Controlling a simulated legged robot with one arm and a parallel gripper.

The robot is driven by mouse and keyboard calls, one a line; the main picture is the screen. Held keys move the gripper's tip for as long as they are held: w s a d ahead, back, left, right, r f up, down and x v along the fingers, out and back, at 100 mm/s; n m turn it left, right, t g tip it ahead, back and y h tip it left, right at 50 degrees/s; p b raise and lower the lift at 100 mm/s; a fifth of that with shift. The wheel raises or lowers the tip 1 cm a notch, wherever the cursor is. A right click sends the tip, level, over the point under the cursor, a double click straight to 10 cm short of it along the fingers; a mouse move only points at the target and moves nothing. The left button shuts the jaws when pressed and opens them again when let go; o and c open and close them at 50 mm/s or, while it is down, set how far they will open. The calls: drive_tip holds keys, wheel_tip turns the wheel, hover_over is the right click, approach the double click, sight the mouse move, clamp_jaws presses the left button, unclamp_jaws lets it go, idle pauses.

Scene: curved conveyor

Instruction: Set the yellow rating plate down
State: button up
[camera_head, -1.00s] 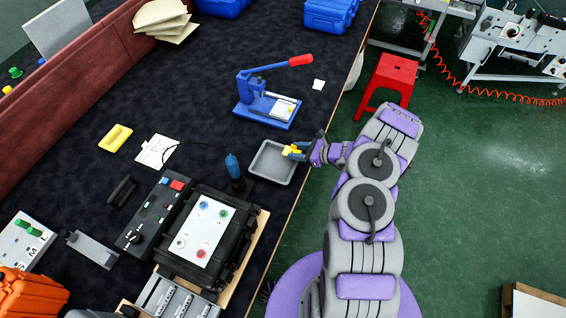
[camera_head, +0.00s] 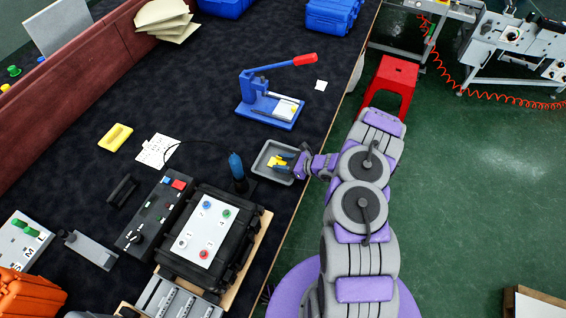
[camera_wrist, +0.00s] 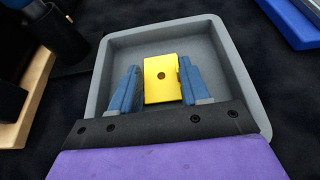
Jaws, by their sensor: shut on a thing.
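The yellow rating plate (camera_wrist: 161,77) has a dark round hole near its middle. It lies between the two blue fingers of my gripper (camera_wrist: 161,86), which is shut on it. In the wrist view the plate and fingers are within the outline of a grey square tray (camera_wrist: 229,62). In the head view my gripper (camera_head: 283,163) is over the right part of the same tray (camera_head: 265,176), with the yellow plate (camera_head: 276,161) at its tips. I cannot tell whether the plate touches the tray floor.
A blue press with a red handle (camera_head: 250,87) stands behind the tray. A dark blue cylindrical tool (camera_head: 236,166) stands close to its left. A black case with coloured buttons (camera_head: 235,243) is in front. Dark tabletop is free at the upper middle.

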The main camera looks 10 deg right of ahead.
drive_tip(key=shift+f, duration=0.25)
drive_tip(key=shift+f+b, duration=0.1)
drive_tip(key=shift+b, duration=0.25)
drive_tip(key=o, duration=0.8)
drive_tip(key=shift+s+d, duration=0.1)
drive_tip(key=shift+d, duration=0.25)
drive_tip(key=shift+o, duration=1.2)
drive_tip(key=shift+s+f, duration=0.1)
